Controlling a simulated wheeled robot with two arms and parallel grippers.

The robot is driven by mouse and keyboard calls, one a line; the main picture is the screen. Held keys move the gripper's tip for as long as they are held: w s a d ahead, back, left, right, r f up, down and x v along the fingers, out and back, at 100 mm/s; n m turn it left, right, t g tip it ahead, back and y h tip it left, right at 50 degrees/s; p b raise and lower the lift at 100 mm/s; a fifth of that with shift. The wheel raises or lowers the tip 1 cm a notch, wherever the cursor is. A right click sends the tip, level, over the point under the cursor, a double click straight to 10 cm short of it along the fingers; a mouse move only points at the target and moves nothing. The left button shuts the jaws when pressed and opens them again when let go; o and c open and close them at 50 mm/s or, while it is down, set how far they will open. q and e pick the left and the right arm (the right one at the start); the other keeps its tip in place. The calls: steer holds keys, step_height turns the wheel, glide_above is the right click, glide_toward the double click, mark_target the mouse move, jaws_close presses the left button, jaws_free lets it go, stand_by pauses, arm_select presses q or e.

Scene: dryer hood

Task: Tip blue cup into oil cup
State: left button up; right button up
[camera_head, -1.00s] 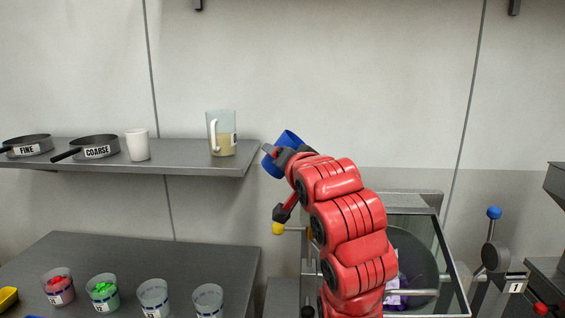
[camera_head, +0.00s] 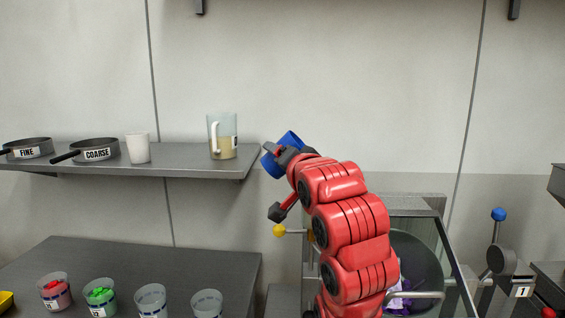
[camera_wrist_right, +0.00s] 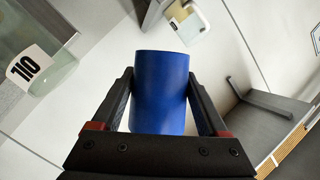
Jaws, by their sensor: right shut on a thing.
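The blue cup (camera_head: 289,141) is clamped in my right gripper (camera_head: 287,153), just right of the shelf end, and looks tilted. The right wrist view shows the blue cup (camera_wrist_right: 160,92) between both fingers of my right gripper (camera_wrist_right: 161,105). The cup's inside is hidden. My left gripper is out of view.
The shelf (camera_head: 200,168) also holds a white cup (camera_head: 138,148) and two sieves or pans marked FINE (camera_head: 30,148) and COARSE (camera_head: 96,150). Several clear cups stand on the lower counter (camera_head: 150,262). A glass-sided hood (camera_head: 440,240) is behind my right arm.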

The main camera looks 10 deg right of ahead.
steer(key=shift+f+m+t+b, duration=0.1)
steer(key=shift+m+t+b, duration=0.2)
steer(key=shift+m+b, duration=0.8)
steer(key=shift+f+m+t+b, duration=0.1)
steer(key=shift+m+t+b, duration=0.25)
steer(key=shift+b, duration=0.35)
steer(key=shift+f+m+t+b, duration=0.15)
steer(key=shift+m+t+b, duration=0.15)
steer(key=shift+m, duration=0.45)
steer(key=shift+d+f+m, duration=0.1)
steer(key=shift+f+m, duration=0.05)
steer(key=shift+m, duration=0.25)
steer(key=m, duration=0.1)
steer(key=m+t+p, duration=0.1)
steer(key=m, duration=0.1)
steer(key=shift+s+d+f+t, duration=0.1)
steer(key=shift+d+f+t, duration=0.05)
steer(key=shift+d+t, duration=0.15)
steer(key=shift+d+r+m+h, duration=0.2)
steer(key=shift+m+h, duration=0.2)
steer(key=shift+m, duration=0.3)
steer(key=shift+m+p, duration=0.3)
steer(key=shift+p, duration=0.15)
steer(key=shift+s+d+r+m+t+h+p, duration=0.2)
steer(key=shift+r+m+t+h+p, duration=0.15)
steer(key=shift+m+p, duration=0.3)
steer(key=shift+d+r+m+h+p, duration=0.2)
steer(key=shift+d+m+h+p, duration=0.15)
steer(key=shift+m+p, duration=0.65)
